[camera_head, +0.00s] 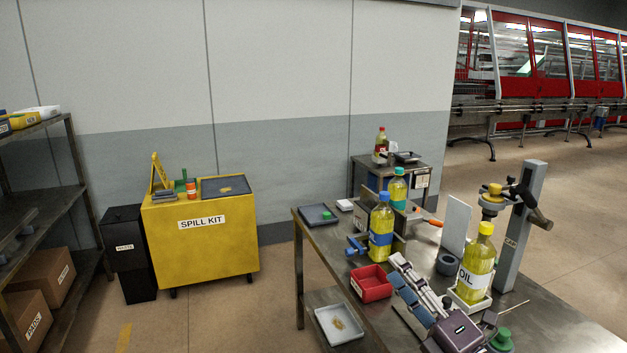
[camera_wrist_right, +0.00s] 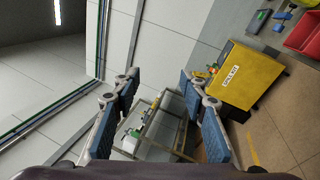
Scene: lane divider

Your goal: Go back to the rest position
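My right gripper (camera_head: 396,270) reaches in from the bottom of the head view, over the table (camera_head: 550,315), between a red bin and an oil bottle. In the right wrist view, its two blue-padded fingers (camera_wrist_right: 165,92) stand wide apart with nothing between them. The yellow OIL bottle (camera_head: 478,262) with a yellow cap stands upright in a white holder (camera_head: 470,304), to the right of the gripper and apart from it. My left gripper is not in view.
A red bin (camera_head: 371,285), blue-capped bottle (camera_head: 381,228), teal-capped bottle (camera_head: 398,190), dark ring (camera_head: 448,264) and grey post (camera_head: 521,225) crowd the table. A green cap (camera_head: 502,340) is near the arm. The yellow spill kit cabinet (camera_head: 205,240) stands left; floor between is clear.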

